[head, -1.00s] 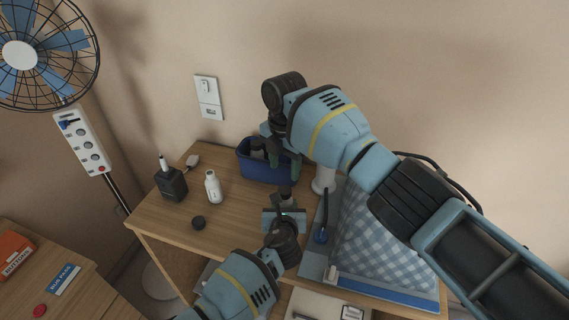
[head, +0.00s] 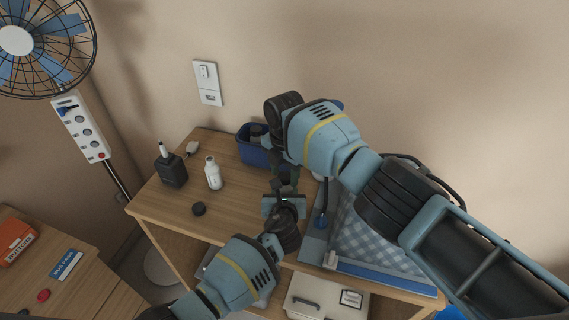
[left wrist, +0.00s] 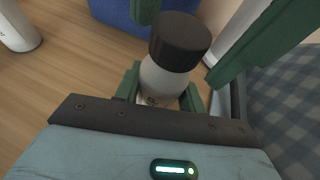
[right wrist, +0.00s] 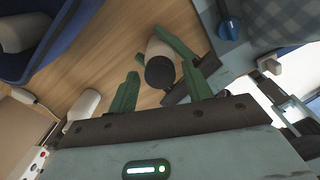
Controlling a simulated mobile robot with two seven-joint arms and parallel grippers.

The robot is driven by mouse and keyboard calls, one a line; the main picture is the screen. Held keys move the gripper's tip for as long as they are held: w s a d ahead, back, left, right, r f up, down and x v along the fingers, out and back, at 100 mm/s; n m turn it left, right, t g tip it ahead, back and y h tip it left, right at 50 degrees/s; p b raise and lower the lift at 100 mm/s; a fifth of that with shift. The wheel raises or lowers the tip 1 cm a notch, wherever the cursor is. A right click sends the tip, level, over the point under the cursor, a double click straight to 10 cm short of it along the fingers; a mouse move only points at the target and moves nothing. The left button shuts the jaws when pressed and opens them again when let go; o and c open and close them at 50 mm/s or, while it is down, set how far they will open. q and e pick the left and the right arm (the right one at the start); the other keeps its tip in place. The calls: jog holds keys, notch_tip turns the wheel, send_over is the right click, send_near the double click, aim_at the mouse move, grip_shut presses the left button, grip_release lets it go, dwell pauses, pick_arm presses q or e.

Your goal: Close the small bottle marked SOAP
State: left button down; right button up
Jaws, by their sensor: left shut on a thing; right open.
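My left gripper (left wrist: 163,84) is shut on a small white bottle (left wrist: 165,80), held upright over the table. A black cap (left wrist: 180,38) sits at the bottle's top; I cannot tell whether it is tight. My right gripper (right wrist: 160,70) is open just above, its green fingers on either side of the cap and apart from it. In the head view the two grippers meet and largely hide this bottle. Another white bottle (head: 213,173) stands uncapped on the table, with a black cap (head: 199,209) lying near it. I cannot read SOAP on either bottle.
A blue bin (head: 256,154) stands behind my grippers. A board with checked cloth (head: 368,236) lies at right.

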jog(key=shift+f, duration=0.15)
jog(key=c, duration=1)
jog(key=m, duration=1)
jog(key=shift+m, duration=0.4)
jog(key=m, duration=1)
jog(key=o, duration=1.2)
jog(key=shift+c, duration=0.2)
